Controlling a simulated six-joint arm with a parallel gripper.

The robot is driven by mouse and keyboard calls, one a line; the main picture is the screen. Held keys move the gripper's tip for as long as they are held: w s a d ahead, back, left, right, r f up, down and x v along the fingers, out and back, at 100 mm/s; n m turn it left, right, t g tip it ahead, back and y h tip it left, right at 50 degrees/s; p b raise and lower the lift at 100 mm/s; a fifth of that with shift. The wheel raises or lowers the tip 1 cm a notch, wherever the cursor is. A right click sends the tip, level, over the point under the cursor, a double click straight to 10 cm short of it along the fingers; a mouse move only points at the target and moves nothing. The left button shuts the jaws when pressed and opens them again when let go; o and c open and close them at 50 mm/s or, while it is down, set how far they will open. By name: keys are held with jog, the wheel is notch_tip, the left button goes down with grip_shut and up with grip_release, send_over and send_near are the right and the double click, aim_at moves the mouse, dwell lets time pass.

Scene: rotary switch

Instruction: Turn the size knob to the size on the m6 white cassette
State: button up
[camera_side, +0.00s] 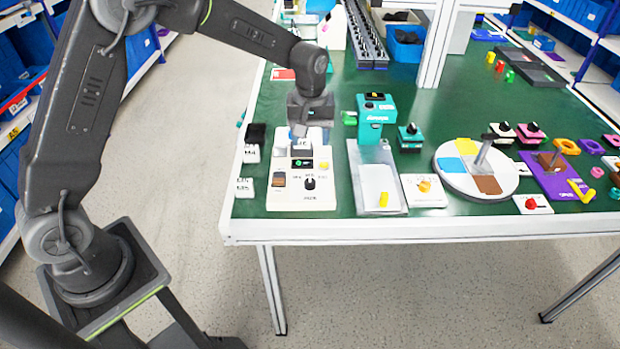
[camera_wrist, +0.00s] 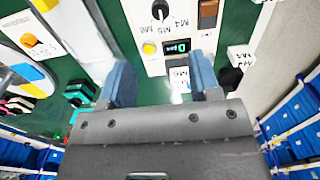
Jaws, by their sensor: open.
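The white panel (camera_side: 330,198) stands at the table's front left. It bears the black size knob (camera_side: 310,183), which shows at the top of the wrist view (camera_wrist: 160,10) with size marks around it; its exact setting is hard to read. A white cassette (camera_wrist: 180,77), apparently marked M6, sits at the panel's end beyond the small lit display (camera_wrist: 176,46). My gripper (camera_wrist: 162,82) is open, its blue-grey fingers either side of this cassette in the wrist view; contact cannot be told. In the side view my gripper (camera_side: 300,128) is above the panel's far end.
White cassettes marked M4 (camera_side: 251,154) and M5 (camera_side: 245,187) lie left of the panel, near a black block (camera_side: 256,133). A yellow button (camera_side: 324,165) and an orange-brown switch (camera_side: 279,180) flank the knob. A grey-white plate (camera_side: 379,188) and teal device (camera_side: 376,115) stand to the right.

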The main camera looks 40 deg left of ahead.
aim_at(310, 181)
notch_tip(310, 181, down, 13)
jog(key=shift+f, duration=0.15)
dwell(0.4)
jog(key=c, duration=0.9)
